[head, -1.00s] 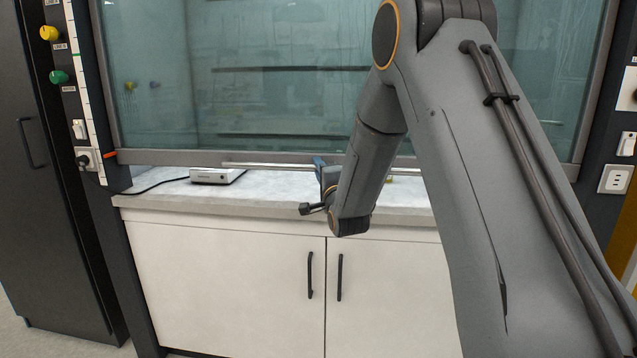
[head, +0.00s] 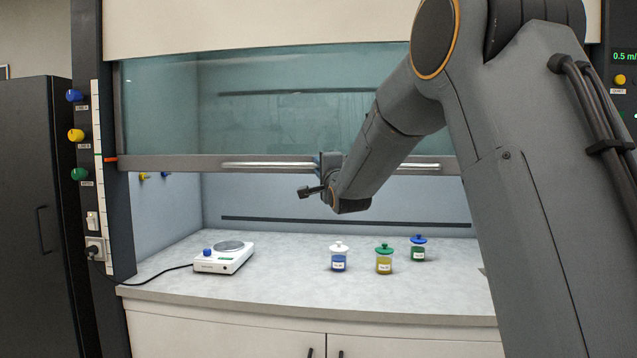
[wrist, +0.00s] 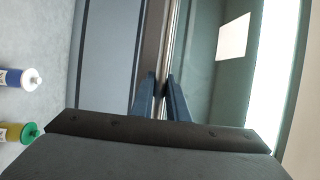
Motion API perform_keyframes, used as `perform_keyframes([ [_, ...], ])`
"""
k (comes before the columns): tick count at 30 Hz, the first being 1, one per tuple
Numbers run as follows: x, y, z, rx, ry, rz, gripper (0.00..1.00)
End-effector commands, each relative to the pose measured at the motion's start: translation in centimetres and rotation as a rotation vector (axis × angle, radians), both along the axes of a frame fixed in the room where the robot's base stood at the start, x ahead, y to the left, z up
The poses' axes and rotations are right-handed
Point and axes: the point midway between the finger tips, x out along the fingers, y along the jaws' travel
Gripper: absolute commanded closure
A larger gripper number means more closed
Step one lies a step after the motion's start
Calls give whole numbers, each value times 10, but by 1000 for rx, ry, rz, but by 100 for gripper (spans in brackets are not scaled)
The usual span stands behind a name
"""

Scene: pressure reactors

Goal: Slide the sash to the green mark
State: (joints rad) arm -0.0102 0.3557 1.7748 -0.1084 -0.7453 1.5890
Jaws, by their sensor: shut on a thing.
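The glass sash (head: 230,105) of the fume hood is partly raised, with open space under its grey bottom rail (head: 170,163). A shiny handle bar (head: 265,165) runs along that rail. My gripper (head: 327,163) is at the handle bar; in the wrist view its two blue fingers (wrist: 160,82) are shut on the bar, one on each side. An orange-red pointer (head: 110,159) at the sash's left end lies beside a white ruled scale (head: 98,200) on the left post.
On the hood's worktop (head: 290,285) stand a white balance-like device (head: 222,258) and jars with white (head: 338,257), green (head: 384,259) and blue (head: 418,249) lids. Coloured knobs (head: 76,135) are on the left post. My arm hides the hood's right side.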

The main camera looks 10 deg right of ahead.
Motion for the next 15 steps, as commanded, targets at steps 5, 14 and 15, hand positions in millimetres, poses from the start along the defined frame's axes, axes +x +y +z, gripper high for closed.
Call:
perform_keyframes([
  [5,0,0,17,-1,-2,0,100],
  [14,0,0,20,-1,1,0,100],
  [15,0,0,19,-1,1,0,100],
])
